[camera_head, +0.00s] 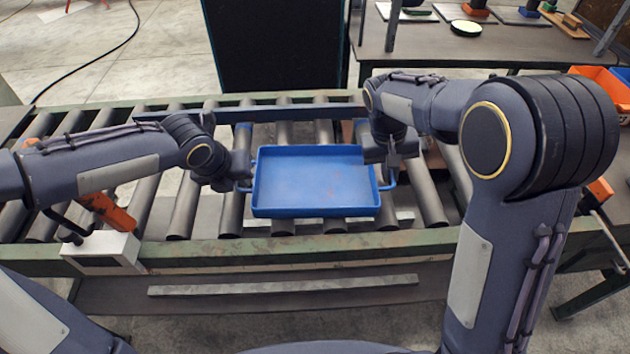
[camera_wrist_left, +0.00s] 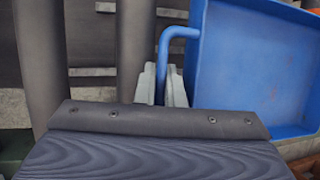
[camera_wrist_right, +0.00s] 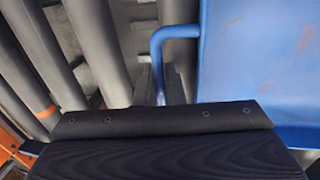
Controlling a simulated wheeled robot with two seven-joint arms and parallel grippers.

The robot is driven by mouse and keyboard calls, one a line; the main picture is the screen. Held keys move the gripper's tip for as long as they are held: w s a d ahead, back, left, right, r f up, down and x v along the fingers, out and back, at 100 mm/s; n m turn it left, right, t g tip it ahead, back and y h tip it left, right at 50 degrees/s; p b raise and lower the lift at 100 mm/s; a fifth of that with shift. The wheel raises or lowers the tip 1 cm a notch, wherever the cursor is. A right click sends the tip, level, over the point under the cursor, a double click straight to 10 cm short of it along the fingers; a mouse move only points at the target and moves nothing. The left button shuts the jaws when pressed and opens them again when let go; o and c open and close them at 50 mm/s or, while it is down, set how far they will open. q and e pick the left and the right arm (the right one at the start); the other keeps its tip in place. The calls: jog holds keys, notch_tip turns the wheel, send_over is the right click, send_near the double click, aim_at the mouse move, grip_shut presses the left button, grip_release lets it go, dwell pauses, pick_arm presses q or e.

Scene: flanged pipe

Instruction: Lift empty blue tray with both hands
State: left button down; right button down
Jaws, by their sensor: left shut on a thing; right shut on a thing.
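The empty blue tray (camera_head: 315,182) is in the middle of the head view, over the roller conveyor, with a bar handle at each short end. It looks about level; I cannot tell whether it touches the rollers. My left gripper (camera_head: 240,184) is shut on the left handle, which also shows between its fingers in the left wrist view (camera_wrist_left: 164,65). My right gripper (camera_head: 385,178) is at the right end. In the right wrist view its fingers (camera_wrist_right: 160,85) are shut on the other handle (camera_wrist_right: 157,55). The tray's wall (camera_wrist_left: 200,50) stands right beside the left fingers.
The roller conveyor (camera_head: 185,205) has a green side rail (camera_head: 300,250) at the front. A grey box with an orange part (camera_head: 100,245) sits at the left on the rail. A workbench (camera_head: 430,45) with small parts stands behind at right, and orange and blue bins (camera_head: 605,85) are at far right.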

jog(key=shift+r, duration=0.1)
